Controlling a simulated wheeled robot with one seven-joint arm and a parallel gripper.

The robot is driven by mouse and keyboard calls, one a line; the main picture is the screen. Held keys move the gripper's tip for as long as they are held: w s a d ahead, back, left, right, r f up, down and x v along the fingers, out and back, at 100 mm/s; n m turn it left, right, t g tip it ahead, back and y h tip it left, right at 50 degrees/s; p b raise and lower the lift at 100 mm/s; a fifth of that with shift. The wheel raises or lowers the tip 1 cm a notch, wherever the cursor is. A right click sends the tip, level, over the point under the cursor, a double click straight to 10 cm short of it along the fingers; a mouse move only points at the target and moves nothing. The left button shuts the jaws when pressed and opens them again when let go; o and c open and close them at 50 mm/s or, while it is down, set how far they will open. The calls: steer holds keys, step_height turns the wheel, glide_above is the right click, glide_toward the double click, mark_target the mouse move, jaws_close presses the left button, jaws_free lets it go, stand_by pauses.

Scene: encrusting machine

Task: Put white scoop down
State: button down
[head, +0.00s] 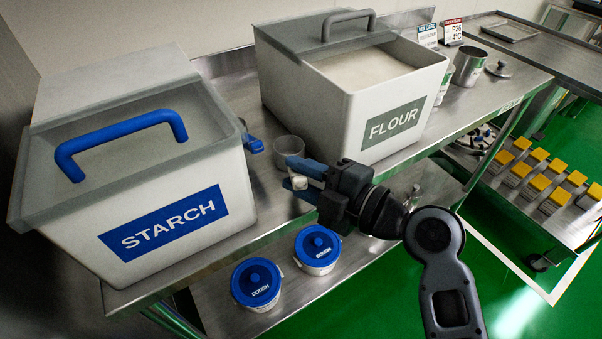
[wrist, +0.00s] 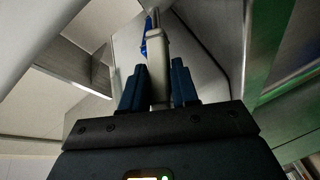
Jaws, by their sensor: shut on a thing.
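My gripper (head: 296,178) is in front of the gap between the starch and flour bins, over the shelf's front edge. Its blue fingers are shut on a pale, narrow handle, which I take to be the white scoop (head: 298,184). In the wrist view the handle (wrist: 155,55) stands between the fingers (wrist: 158,88) and runs out past their tips. The rest of the scoop is mostly hidden by the fingers or cannot be made out.
The starch bin (head: 220,180) stands left and the flour bin (head: 345,115) right on the steel shelf. Between them are a grey cup-like vessel (head: 287,150) and a blue object (head: 252,144). Two blue-lidded dough tubs (head: 257,284) (head: 318,249) stand below. A cart (head: 535,205) with yellow-topped items is right.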

steer(key=shift+f, duration=0.15)
steer(key=c, duration=0.8)
jaws_free()
steer(key=shift+c, duration=0.2)
steer(key=b+v, duration=0.2)
steer(key=v, duration=1)
steer(key=shift+s, duration=0.1)
